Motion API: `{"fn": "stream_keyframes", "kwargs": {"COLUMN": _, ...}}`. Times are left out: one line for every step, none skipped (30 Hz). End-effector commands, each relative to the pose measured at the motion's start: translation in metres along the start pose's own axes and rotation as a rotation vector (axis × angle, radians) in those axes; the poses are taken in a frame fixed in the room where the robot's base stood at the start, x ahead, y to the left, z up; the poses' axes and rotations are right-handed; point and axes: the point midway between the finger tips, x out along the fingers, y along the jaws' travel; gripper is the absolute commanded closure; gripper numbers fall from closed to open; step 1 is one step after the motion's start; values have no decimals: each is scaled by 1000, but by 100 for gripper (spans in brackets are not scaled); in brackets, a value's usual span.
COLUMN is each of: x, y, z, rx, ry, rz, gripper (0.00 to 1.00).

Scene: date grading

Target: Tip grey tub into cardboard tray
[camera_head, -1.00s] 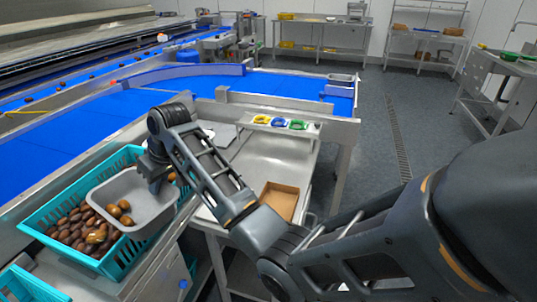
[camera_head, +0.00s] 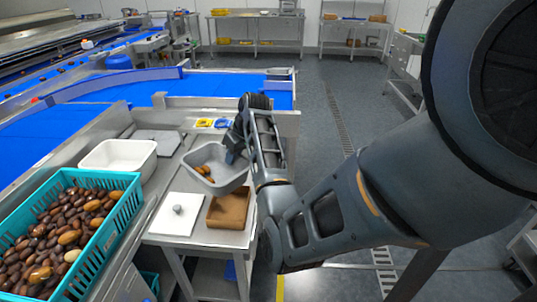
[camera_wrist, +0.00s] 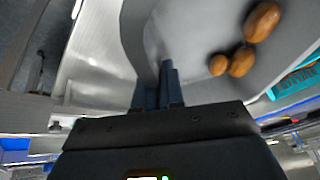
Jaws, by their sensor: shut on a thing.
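My gripper (camera_head: 236,152) is shut on the wall of the grey tub (camera_head: 229,181) and holds it in the air above the steel table. In the head view the tub is behind and slightly left of the cardboard tray (camera_head: 228,209), open side up; any slight tilt is hard to judge. A few brown dates (camera_head: 204,170) lie in the tub. The cardboard tray is brown, shallow and looks empty. In the wrist view my fingers (camera_wrist: 170,85) grip the tub wall, with dates (camera_wrist: 242,62) inside on the right. The tray cannot be made out there.
A white tub (camera_head: 118,155) and a teal crate (camera_head: 117,228) full of dates stand further left. Yellow and blue items (camera_head: 213,123) and the blue conveyor (camera_head: 200,87) are behind.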

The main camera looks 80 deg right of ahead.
Motion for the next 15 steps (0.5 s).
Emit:
{"fn": "stream_keyframes", "kwargs": {"x": -6, "y": 20, "z": 10, "rx": 26, "ry": 2, "rz": 11, "gripper": 100}}
{"fn": "stream_keyframes", "kwargs": {"x": -8, "y": 30, "z": 16, "rx": 38, "ry": 3, "rz": 16, "gripper": 100}}
{"fn": "stream_keyframes", "kwargs": {"x": -10, "y": 43, "z": 23, "rx": 52, "ry": 4, "rz": 23, "gripper": 100}}
{"fn": "stream_keyframes", "kwargs": {"x": -12, "y": 51, "z": 28, "rx": 62, "ry": 4, "rz": 27, "gripper": 100}}
{"fn": "stream_keyframes", "kwargs": {"x": -14, "y": 58, "z": 33, "rx": 70, "ry": 4, "rz": 31, "gripper": 100}}
{"fn": "stream_keyframes", "kwargs": {"x": -16, "y": 67, "z": 39, "rx": 82, "ry": 5, "rz": 36, "gripper": 100}}
{"fn": "stream_keyframes", "kwargs": {"x": -18, "y": 73, "z": 44, "rx": 89, "ry": 5, "rz": 39, "gripper": 100}}
{"fn": "stream_keyframes", "kwargs": {"x": -19, "y": 78, "z": 47, "rx": 94, "ry": 6, "rz": 42, "gripper": 100}}
{"fn": "stream_keyframes", "kwargs": {"x": -20, "y": 84, "z": 52, "rx": 101, "ry": 6, "rz": 45, "gripper": 100}}
{"fn": "stream_keyframes", "kwargs": {"x": -21, "y": 88, "z": 55, "rx": 106, "ry": 6, "rz": 47, "gripper": 100}}
{"fn": "stream_keyframes", "kwargs": {"x": -22, "y": 91, "z": 57, "rx": 110, "ry": 6, "rz": 49, "gripper": 100}}
{"fn": "stream_keyframes", "kwargs": {"x": -23, "y": 94, "z": 60, "rx": 114, "ry": 6, "rz": 51, "gripper": 100}}
{"fn": "stream_keyframes", "kwargs": {"x": -23, "y": 95, "z": 61, "rx": 115, "ry": 6, "rz": 54, "gripper": 100}}
{"fn": "stream_keyframes", "kwargs": {"x": -24, "y": 96, "z": 62, "rx": 115, "ry": 6, "rz": 58, "gripper": 100}}
{"fn": "stream_keyframes", "kwargs": {"x": -24, "y": 97, "z": 63, "rx": 112, "ry": 5, "rz": 66, "gripper": 100}}
